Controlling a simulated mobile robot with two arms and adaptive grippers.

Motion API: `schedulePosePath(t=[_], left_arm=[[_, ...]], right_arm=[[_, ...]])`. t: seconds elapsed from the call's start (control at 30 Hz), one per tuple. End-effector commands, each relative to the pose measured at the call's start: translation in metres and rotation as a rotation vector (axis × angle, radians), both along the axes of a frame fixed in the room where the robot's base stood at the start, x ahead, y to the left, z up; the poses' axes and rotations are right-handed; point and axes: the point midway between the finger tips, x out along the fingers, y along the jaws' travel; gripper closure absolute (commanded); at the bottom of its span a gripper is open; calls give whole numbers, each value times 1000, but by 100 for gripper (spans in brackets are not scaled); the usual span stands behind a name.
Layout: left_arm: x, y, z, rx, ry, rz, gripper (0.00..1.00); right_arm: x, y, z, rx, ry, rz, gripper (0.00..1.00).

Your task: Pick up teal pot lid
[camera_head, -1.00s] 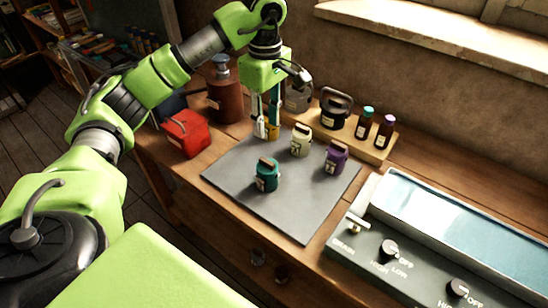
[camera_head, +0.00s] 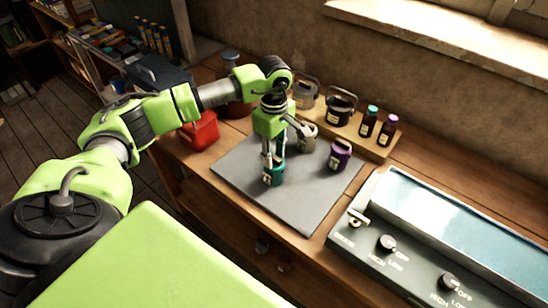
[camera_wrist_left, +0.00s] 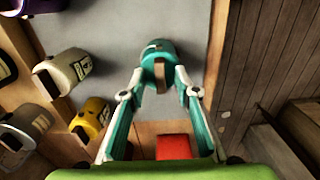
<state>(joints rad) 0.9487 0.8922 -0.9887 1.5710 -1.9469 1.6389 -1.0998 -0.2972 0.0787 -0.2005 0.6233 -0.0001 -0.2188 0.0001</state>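The teal pot (camera_head: 273,177) stands on the grey mat. Its teal lid with a brown handle (camera_wrist_left: 159,70) shows in the left wrist view; in the head view the lid is mostly hidden by the fingers. My left gripper (camera_head: 273,160) points down right over this pot. In the left wrist view the gripper (camera_wrist_left: 160,84) is open, its fingertips apart on either side of the lid handle. I cannot tell whether either finger touches the lid. My right gripper is not in view.
A cream pot (camera_head: 307,139) and a purple pot (camera_head: 340,155) stand close by on the mat (camera_head: 307,205). A yellow pot (camera_wrist_left: 90,118) shows in the left wrist view. A red box (camera_head: 202,133) is left of the mat. The mat's front is clear.

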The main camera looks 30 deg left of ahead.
Motion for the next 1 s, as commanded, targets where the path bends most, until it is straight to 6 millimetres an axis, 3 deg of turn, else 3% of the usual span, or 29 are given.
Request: schedulePosePath(t=[0.17, 0.3, 0.77, 1.0], left_arm=[[0, 0, -1, 0, 0, 0, 71], [0, 0, -1, 0, 0, 0, 100], [1, 0, 3, 0, -1, 1, 100], [1, 0, 31, 0, -5, 0, 100]], right_arm=[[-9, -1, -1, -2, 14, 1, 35], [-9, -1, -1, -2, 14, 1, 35], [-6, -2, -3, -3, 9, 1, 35], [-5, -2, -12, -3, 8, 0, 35]])
